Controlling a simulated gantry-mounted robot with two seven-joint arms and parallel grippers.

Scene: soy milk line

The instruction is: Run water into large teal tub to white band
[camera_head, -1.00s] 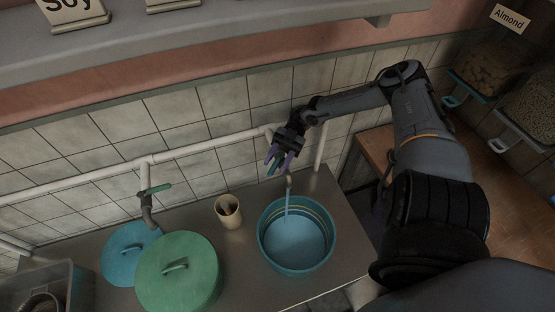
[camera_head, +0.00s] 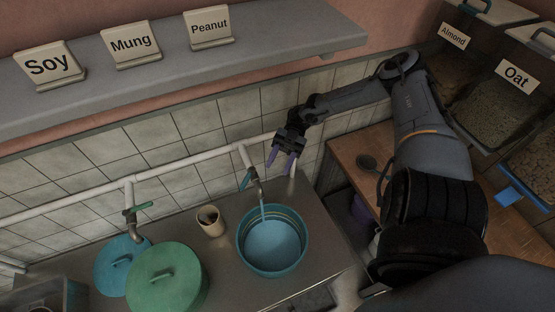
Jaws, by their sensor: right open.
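The large teal tub (camera_head: 274,273) stands on the metal counter with blue water (camera_head: 272,245) in it. A pale band (camera_head: 284,212) shows on its inner wall, above the water surface at the far side. A thin stream (camera_head: 263,212) falls into the tub from the tap (camera_head: 255,182), whose teal handle (camera_head: 246,180) shows at its left. My right gripper (camera_head: 281,162) is open and empty, with purple fingertips apart, to the right of the tap and clear of the handle. My left gripper is not in view.
A second tap (camera_head: 133,226) stands left, behind a blue lid (camera_head: 121,262) and a green-lidded tub (camera_head: 166,285). A cream cup (camera_head: 211,222) is left of the teal tub. A shelf (camera_head: 200,65) with name signs overhangs behind. A wooden counter (camera_head: 347,150) is at right.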

